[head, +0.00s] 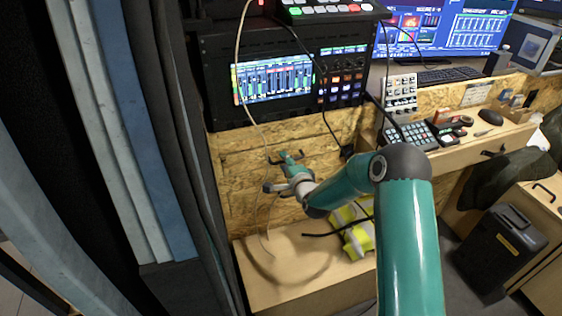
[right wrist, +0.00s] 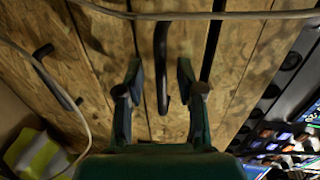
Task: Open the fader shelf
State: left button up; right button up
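The fader shelf looks to be the chipboard front (head: 235,146) under the audio mixer; I cannot tell how far out it is. My right gripper (head: 283,173) is in front of this chipboard. In the right wrist view its two fingers (right wrist: 157,90) are spread, with a black bar handle (right wrist: 162,62) between them. The fingers look apart from the handle, with a gap on each side. My left gripper is not in view.
The mixer (head: 275,80) stands above the chipboard. A pale cable (head: 262,135) hangs across the front and also crosses the right wrist view. A yellow vest (head: 358,236) lies on the wooden bench (head: 265,285) below. A second black handle (right wrist: 57,78) is at the left. Dark curtains are close on the left.

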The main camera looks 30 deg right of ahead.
jog(key=shift+w+d+f, duration=0.15)
jog(key=shift+w, duration=0.55)
grip_shut()
